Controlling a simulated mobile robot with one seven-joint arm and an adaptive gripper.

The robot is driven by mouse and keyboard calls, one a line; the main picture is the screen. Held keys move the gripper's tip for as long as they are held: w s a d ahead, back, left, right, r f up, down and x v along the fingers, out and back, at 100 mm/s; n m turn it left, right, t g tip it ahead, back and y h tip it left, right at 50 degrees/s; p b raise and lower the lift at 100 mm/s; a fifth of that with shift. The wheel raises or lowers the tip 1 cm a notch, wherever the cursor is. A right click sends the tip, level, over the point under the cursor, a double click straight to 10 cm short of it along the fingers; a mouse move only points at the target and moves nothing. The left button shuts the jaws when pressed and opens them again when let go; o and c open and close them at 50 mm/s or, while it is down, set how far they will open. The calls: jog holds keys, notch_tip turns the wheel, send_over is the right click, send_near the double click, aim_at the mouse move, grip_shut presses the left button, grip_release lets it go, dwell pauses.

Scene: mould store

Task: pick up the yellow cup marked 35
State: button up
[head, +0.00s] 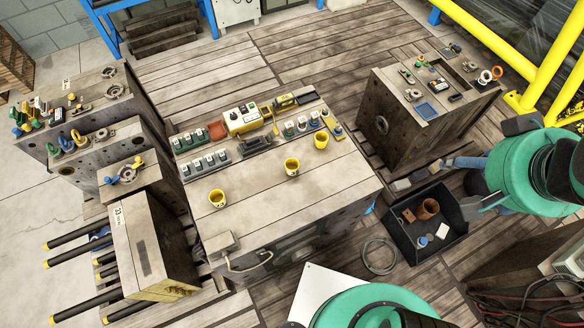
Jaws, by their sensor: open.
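Three small yellow cups stand upright on the middle bench's wooden top in the head view. One cup (217,198) is at the left front, one cup (292,167) is right of the middle, and one cup (321,140) is farther back near the right edge. The marks on them are too small to read, so I cannot tell which is 35. My gripper (502,163) is at the right, partly hidden by my green wrist. It is open and well away from all three cups, beyond the bench's right side.
A grey box with a cable (222,245) sits at the bench's front left. A dark bin (420,250) stands on the floor at right. The bench top between cups is clear.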

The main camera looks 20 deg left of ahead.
jog(key=w+a+f+n+g+b, duration=0.1)
jog(key=w+a+f+n+g, duration=0.1)
jog(key=w+a+f+n, duration=0.65)
jog(key=w+a+f+n+g, duration=0.1)
jog(key=w+a+f+n, duration=0.5)
jog(key=w+a, duration=0.45)
jog(key=a+f+n+g, duration=0.2)
jog(key=a+f+n, duration=1)
jog(key=a+f, duration=0.8)
notch_tip(320, 180, down, 4)
jog(key=shift+s+a+r+n+g+b, duration=0.15)
jog(key=shift+s+a+n+g+b, duration=0.15)
jog(key=shift+a+n+b, duration=0.1)
jog(key=shift+f+b, duration=0.7)
jog(key=shift+f, duration=3.6)
